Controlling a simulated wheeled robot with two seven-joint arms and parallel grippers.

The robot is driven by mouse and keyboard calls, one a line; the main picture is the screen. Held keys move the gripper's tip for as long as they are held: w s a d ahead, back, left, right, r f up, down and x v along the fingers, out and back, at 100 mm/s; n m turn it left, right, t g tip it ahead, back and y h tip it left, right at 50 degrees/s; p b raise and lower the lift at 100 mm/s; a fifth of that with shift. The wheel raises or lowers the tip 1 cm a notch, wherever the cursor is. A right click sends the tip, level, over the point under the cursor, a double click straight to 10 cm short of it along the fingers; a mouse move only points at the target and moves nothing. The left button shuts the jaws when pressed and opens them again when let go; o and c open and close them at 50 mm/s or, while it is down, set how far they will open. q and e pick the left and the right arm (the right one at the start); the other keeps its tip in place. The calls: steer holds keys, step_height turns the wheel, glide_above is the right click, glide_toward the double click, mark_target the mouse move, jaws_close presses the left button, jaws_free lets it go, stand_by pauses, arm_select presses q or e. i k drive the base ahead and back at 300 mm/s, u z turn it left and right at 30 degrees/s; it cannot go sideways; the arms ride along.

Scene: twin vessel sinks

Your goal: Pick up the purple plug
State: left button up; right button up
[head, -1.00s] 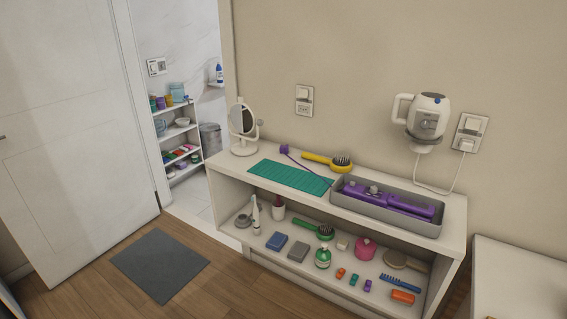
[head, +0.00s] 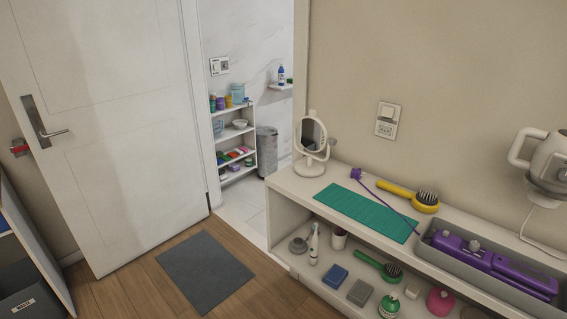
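The purple plug (head: 356,174) lies on the top of the white console (head: 285,184), beside the far edge of the green mat and to the right of the round mirror. A thin purple cord (head: 392,209) runs from it across the green mat (head: 366,212) toward the grey tray. In the grey tray (head: 425,246) lies a long purple appliance (head: 490,262), which the cord seems to lead to. Neither of my grippers shows in the head view.
A wall socket (head: 388,120) is above. The lower shelf holds several small items. A white door (head: 110,120) stands left, with a grey floor mat (head: 206,272) before it.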

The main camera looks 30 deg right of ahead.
mark_target(354, 172)
steer(key=u, duration=0.2)
steer(key=i, duration=0.9)
steer(key=z, duration=0.9)
steer(key=i, duration=0.55)
steer(key=z, duration=0.6)
